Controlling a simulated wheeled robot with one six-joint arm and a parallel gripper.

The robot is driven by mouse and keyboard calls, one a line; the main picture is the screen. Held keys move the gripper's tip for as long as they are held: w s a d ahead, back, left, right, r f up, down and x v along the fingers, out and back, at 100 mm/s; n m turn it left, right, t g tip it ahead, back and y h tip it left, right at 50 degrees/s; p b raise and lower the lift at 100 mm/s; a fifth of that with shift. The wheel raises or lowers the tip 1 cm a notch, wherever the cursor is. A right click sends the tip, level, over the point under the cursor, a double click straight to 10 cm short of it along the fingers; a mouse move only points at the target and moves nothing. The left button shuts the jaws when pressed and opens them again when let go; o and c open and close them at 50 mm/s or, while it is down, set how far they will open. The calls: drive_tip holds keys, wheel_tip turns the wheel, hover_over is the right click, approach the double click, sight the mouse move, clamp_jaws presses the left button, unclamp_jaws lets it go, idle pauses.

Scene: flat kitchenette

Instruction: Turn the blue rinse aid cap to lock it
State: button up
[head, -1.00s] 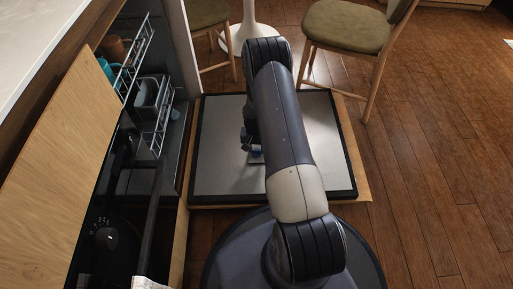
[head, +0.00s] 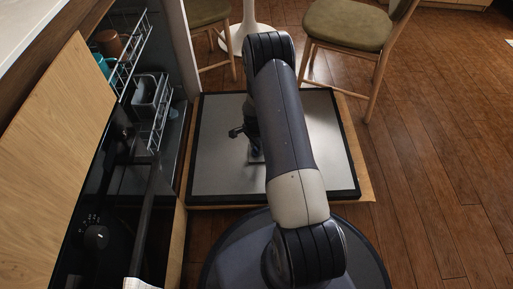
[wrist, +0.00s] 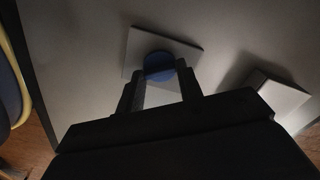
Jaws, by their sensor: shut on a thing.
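The blue rinse aid cap (wrist: 159,65) sits on a light square plate (wrist: 190,50) on the grey inner face of the lowered dishwasher door (head: 218,168). In the wrist view my gripper (wrist: 160,80) reaches down to the cap, with one finger on each side, shut on it. The fingers and the dark gripper body hide the cap's near side. In the head view my arm hides most of the gripper and the cap does not show clearly.
A light box-shaped part (wrist: 272,98) stands on the door right of the plate in the wrist view. The dishwasher racks (head: 152,110) are at the left. A chair (head: 348,25) stands beyond the door. Wooden floor at the right is clear.

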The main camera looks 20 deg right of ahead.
sight(256, 149)
drive_tip(key=m+b, duration=0.1)
drive_tip(key=m, duration=0.5)
drive_tip(key=shift+m, duration=0.4)
idle(0.4)
drive_tip(key=o, duration=1)
drive_tip(key=r+p, duration=0.2)
drive_tip(key=r, duration=0.3)
drive_tip(key=r+p, duration=0.2)
drive_tip(key=r, duration=0.4)
drive_tip(key=shift+a, duration=0.2)
drive_tip(key=shift+f, duration=0.2)
